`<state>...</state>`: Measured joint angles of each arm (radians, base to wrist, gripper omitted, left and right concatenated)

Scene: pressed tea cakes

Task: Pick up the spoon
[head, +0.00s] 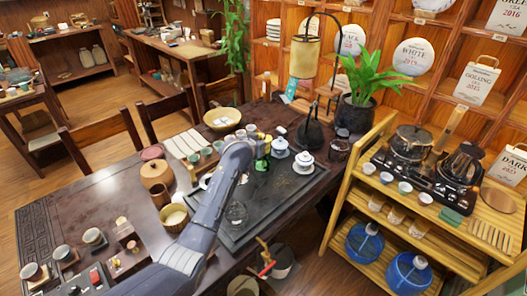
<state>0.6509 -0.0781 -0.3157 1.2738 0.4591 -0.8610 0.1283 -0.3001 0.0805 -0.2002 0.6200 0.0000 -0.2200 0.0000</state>
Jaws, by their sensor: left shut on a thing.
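My left arm reaches in from the bottom left across the dark tea table (95,205). My left gripper (258,142) is at the far side of the black tea tray (285,200), next to a green glass-like piece (262,160). It is small in the picture and partly behind my own arm. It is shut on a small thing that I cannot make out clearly. I cannot pick out a spoon for certain. My right gripper is not in view.
Two white lidded bowls (304,163) (280,148) stand close right of the gripper. A black kettle (311,133) hangs behind them. Small cups (207,152) and a wooden canister (156,174) stand left. A wooden cart (480,222) with glass kettles is at the right.

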